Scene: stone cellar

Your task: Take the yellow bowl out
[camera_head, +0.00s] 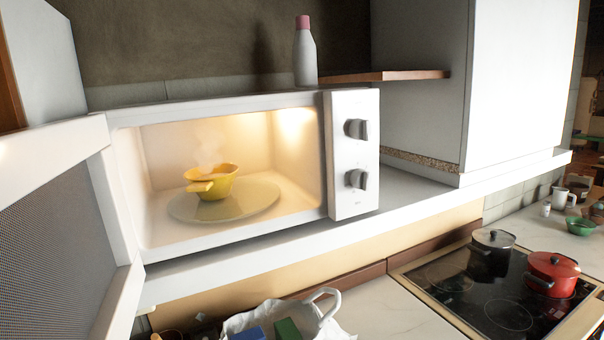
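The yellow bowl (219,187) stands upright on the round turntable plate (250,201) inside the lit microwave (351,201). A short handle on the bowl points to the left, and faint steam rises above it. The microwave door (62,240) is swung wide open to the left, so the front of the cavity is clear. My gripper is not visible in this view.
The microwave sits on a white shelf (420,196). A white bottle with a pink cap (305,55) stands behind its top. Below right, a hob (500,298) holds a dark pot (493,250) and a red pot (552,272). A bag of items (285,318) lies on the counter below.

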